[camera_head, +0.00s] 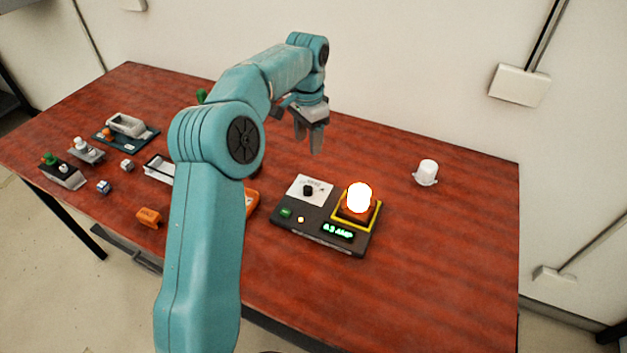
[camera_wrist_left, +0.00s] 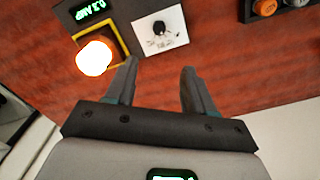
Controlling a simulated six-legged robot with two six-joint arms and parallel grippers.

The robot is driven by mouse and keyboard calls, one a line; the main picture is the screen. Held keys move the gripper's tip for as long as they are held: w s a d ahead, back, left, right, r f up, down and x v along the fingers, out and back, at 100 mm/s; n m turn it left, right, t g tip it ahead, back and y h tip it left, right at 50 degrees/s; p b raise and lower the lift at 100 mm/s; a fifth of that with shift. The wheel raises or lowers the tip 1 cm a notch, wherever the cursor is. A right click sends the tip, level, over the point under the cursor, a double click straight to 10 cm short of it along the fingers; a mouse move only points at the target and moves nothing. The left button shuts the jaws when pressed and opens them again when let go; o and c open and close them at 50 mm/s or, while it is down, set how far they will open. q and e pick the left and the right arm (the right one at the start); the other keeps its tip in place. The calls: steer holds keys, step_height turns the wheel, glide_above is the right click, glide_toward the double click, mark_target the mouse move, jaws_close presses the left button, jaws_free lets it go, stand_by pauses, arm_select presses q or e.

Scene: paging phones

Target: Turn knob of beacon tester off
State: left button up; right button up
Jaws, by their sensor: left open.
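The beacon tester (camera_head: 290,229) is a dark box on the red-brown table, with a white plate carrying a black knob (camera_head: 308,190). A lit beacon (camera_head: 359,197) glows in a yellow square frame, and a green display reads about 0.3 AMP. In the left wrist view the knob (camera_wrist_left: 159,29) and the glowing beacon (camera_wrist_left: 96,57) show beyond the fingers. My left gripper (camera_head: 309,150) is open and empty, above the table behind the tester, apart from the knob. The angle at which the knob points is too small to tell. My right gripper is not in view.
A white cap-like part (camera_head: 427,172) stands to the right of the tester. An orange block (camera_head: 149,217) and several small devices lie on the left of the table (camera_head: 450,260). My left arm hides part of the table's middle. The table's right side is mostly clear.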

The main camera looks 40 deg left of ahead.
mark_target(308, 188)
arm_select(q)
steer(key=f, duration=0.5)
steer(key=f+p, duration=0.1)
steer(key=f, duration=0.4)
steer(key=s+f, duration=0.1)
steer(key=f, duration=0.4)
steer(key=shift+f, duration=0.1)
steer(key=shift+w+f, duration=0.2)
steer(key=shift+f, duration=0.15)
steer(key=shift+d, duration=0.1)
steer(key=shift+s+r, duration=0.1)
steer(key=shift+s, duration=0.05)
jaws_close()
